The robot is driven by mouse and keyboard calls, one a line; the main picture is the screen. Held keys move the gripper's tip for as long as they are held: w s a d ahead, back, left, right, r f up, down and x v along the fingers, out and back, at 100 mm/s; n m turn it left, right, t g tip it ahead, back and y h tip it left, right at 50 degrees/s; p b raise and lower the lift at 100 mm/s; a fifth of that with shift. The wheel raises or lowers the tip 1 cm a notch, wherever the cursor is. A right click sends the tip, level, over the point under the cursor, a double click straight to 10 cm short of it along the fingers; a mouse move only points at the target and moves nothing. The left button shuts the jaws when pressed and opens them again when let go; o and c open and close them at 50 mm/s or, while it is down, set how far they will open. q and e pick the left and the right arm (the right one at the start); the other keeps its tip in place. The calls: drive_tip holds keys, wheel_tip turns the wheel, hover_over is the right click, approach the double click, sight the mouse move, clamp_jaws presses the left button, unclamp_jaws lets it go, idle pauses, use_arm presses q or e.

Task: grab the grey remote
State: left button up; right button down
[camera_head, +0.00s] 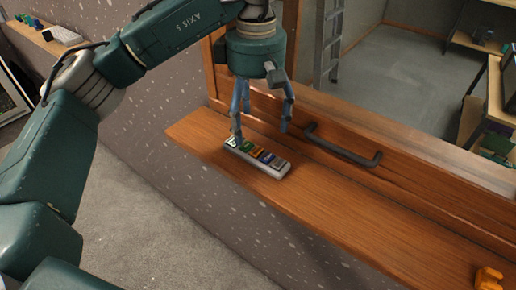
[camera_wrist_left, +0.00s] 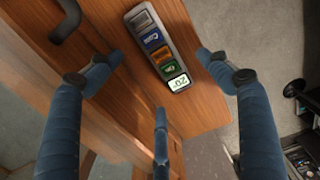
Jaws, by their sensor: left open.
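The grey remote (camera_head: 272,163) lies flat on the wooden ledge (camera_head: 330,205) in the head view. In the left wrist view, the remote (camera_wrist_left: 158,48) lies in the gap between the spread blue fingers of the left gripper (camera_wrist_left: 157,62). A third finger points up at its screen end. I cannot tell whether any finger touches it. My right gripper is not in view.
A dark handle (camera_head: 343,147) sticks out of the wooden panel behind the ledge, right of the remote. An orange object (camera_head: 488,279) stands at the ledge's lower right. A ladder (camera_head: 328,42) is behind the panel. The ledge between remote and orange object is clear.

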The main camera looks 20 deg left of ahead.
sight(258, 147)
use_arm(q)
drive_tip(key=shift+s+f, duration=0.2)
drive_tip(key=shift+f, duration=0.3)
drive_tip(key=shift+s+f, duration=0.15)
drive_tip(key=shift+f, duration=0.35)
drive_tip(key=shift+f+p, duration=0.3)
drive_tip(key=shift+w+f+p, duration=0.2)
drive_tip(key=shift+f+p, duration=0.1)
drive_tip(key=f, duration=0.1)
drive_tip(key=f+p, duration=0.2)
drive_tip(key=shift+w+d+f, duration=0.15)
drive_tip(key=shift+w+f, duration=0.2)
drive_tip(key=shift+f, duration=0.5)
drive_tip(key=c, duration=1.4)
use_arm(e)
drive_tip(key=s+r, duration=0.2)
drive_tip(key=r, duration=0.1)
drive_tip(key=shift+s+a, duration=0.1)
